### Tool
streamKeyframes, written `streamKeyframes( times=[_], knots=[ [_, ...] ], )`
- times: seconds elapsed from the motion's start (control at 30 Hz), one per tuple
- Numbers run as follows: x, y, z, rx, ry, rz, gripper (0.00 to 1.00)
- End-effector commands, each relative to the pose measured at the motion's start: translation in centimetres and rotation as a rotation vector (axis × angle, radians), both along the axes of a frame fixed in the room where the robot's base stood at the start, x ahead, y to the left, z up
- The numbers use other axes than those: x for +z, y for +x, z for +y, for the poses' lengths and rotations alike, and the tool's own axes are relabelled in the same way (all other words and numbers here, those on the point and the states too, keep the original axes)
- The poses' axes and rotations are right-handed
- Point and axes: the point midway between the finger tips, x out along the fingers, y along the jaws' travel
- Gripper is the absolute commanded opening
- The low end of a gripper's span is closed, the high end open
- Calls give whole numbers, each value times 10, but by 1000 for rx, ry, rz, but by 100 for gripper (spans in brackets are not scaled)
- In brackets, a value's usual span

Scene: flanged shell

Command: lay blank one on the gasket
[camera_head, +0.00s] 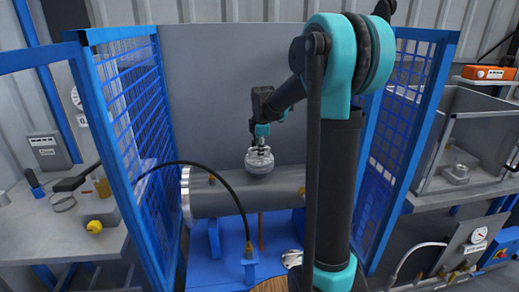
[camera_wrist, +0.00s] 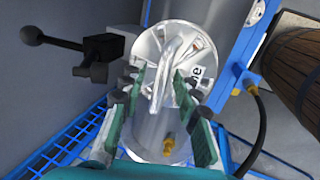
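Blank one (camera_wrist: 150,50) is a round silver disc with a bent bar handle and a partly visible label ending in "ne". In the head view the disc (camera_head: 259,156) is at the top of the flanged neck on the horizontal metal shell (camera_head: 235,195). I cannot tell whether it touches the neck. My gripper (camera_wrist: 160,78) is directly above it, with its green-padded fingers on either side of the handle and small gaps showing, so it looks open. It is small in the head view (camera_head: 260,139). The gasket is hidden under the disc.
Blue mesh guards (camera_head: 128,110) flank the shell, and a black hose (camera_head: 215,175) arcs in front. A black-handled lever (camera_wrist: 50,40) is close to the gripper's left. A wooden barrel (camera_wrist: 297,65) is at right. A grey bin (camera_head: 480,135) holds a round metal part (camera_head: 456,173).

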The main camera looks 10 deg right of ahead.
Motion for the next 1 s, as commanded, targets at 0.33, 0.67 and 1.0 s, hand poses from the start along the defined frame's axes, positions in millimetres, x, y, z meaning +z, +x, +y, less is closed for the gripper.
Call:
streamKeyframes(
  times=[0.33, 0.67, 1.0],
  knots=[
    [11, -3, 0, 0, 0, 0, 31],
    [73, -22, 0, 0, 0, 0, 31],
    [114, -35, -1, 0, 0, 0, 31]
  ],
)
